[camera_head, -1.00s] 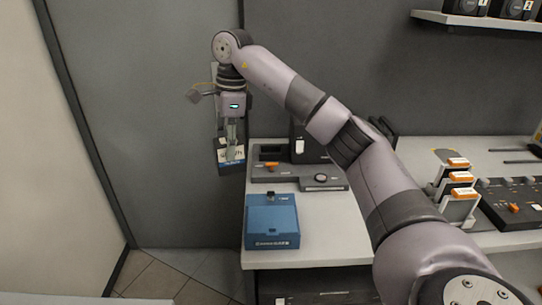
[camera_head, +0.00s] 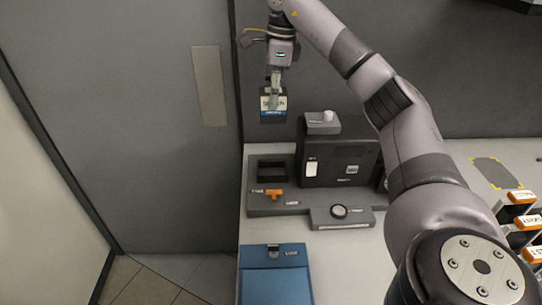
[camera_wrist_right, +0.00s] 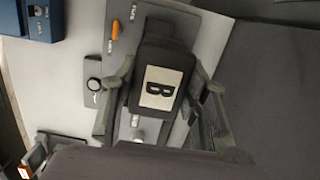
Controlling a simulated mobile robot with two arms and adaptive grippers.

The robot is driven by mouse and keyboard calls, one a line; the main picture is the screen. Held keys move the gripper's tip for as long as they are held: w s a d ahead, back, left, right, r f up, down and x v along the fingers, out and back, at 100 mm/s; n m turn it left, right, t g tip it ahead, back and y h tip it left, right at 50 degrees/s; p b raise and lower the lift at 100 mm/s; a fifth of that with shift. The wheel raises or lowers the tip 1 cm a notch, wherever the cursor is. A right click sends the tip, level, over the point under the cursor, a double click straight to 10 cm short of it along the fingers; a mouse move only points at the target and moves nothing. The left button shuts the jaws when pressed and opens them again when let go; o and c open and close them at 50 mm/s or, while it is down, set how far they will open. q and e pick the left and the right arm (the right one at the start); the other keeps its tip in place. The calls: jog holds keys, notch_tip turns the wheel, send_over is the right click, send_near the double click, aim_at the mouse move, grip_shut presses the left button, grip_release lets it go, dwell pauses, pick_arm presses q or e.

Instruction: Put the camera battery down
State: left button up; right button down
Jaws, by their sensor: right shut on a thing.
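The camera battery (camera_head: 273,104) is a dark block with a pale and blue label. My right gripper (camera_head: 273,90) is shut on it and holds it in the air, in front of the grey wall. In the right wrist view the battery (camera_wrist_right: 143,98) hangs between the fingers of my right gripper (camera_wrist_right: 158,90), with a white label marked "B" facing the camera. A grey dock (camera_head: 262,206) with a dark recess, an orange lever and a round knob stands on the counter below. My left gripper is not in view.
A black box-shaped device (camera_head: 342,178) stands at the dock's back right. A blue case (camera_head: 272,280) sits at the counter's front left. Orange-labelled items (camera_head: 523,223) stand at the right. The pale counter (camera_head: 350,262) is bare between the blue case and my arm.

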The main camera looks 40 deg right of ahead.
aim_at(273, 117)
jog(key=shift+w+d, duration=0.1)
jog(key=f, duration=0.2)
jog(key=f+b, duration=0.1)
jog(key=f, duration=0.1)
jog(key=s+f+b, duration=0.1)
jog(key=f, duration=0.1)
jog(key=shift+a+f, duration=0.1)
jog(key=shift+a, duration=0.3)
jog(key=f, duration=0.6)
jog(key=f+p, duration=0.1)
jog(key=f, duration=0.5)
jog(key=shift+w+d+f, duration=0.15)
jog(key=shift+w+f, duration=0.05)
jog(key=shift+f, duration=0.05)
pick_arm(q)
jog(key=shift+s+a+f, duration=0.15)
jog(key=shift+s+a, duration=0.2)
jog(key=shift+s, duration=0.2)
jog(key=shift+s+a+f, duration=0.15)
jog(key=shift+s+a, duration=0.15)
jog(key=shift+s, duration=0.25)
pick_arm(e)
jog(key=shift+f, duration=0.2)
jog(key=c, duration=0.9)
grip_release()
jog(key=shift+c, duration=0.2)
